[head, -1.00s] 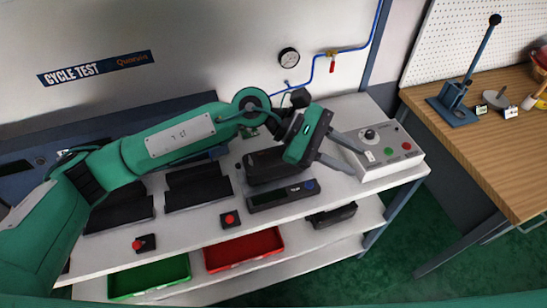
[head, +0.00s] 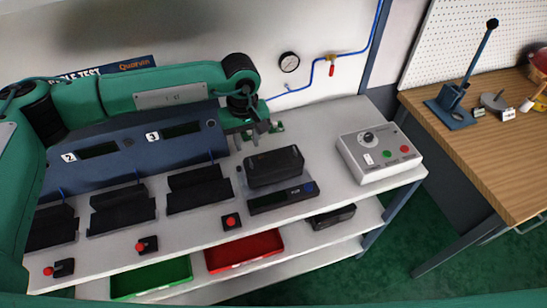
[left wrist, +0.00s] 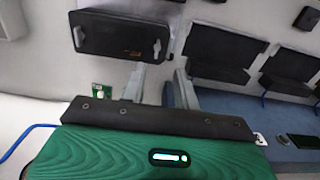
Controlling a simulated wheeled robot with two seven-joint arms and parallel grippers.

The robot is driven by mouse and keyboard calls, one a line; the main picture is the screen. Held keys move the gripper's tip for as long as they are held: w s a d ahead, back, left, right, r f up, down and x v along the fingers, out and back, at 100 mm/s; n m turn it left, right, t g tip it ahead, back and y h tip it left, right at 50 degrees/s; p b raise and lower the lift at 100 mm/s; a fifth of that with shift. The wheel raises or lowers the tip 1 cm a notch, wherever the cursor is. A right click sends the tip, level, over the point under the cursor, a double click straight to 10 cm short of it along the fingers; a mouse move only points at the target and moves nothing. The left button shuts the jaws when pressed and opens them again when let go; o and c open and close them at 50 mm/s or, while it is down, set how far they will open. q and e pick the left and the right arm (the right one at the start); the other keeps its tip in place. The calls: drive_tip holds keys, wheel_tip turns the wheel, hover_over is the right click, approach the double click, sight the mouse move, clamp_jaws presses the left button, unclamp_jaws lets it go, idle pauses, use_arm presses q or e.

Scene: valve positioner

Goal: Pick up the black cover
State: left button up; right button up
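A black box-shaped piece, apparently the black cover (head: 273,166), sits on the white bench behind a flat dark display unit. In the left wrist view the same black piece (left wrist: 118,36) shows near the top, with two light metal fasteners on its face. My left gripper (head: 257,135) is behind and left of it, apart from it, partly hidden by my own arm. In the left wrist view the two grey fingers of the left gripper (left wrist: 160,76) are apart with nothing between them. My right gripper is not in view.
The display unit (head: 283,197) stands in front of the black piece. A grey control box (head: 378,160) stands right, with clear bench between. A green circuit board (left wrist: 102,91) lies near the fingers. Several black stands, a blue panel (head: 130,150) and red buttons are left. Trays are below.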

sight(251, 162)
use_arm(q)
wheel_tip(251, 162, down, 3)
drive_tip(key=shift+r+p, duration=0.15)
drive_tip(key=shift+p, duration=0.15)
drive_tip(key=shift+d+f+p, duration=0.15)
drive_tip(key=shift+f+p, duration=0.3)
drive_tip(key=shift+p, duration=0.15)
wheel_tip(251, 162, down, 3)
drive_tip(key=shift+d+f+p, duration=0.1)
drive_tip(key=shift+f+p, duration=0.05)
drive_tip(key=shift+p, duration=0.8)
drive_tip(key=shift+f, duration=0.55)
clamp_jaws()
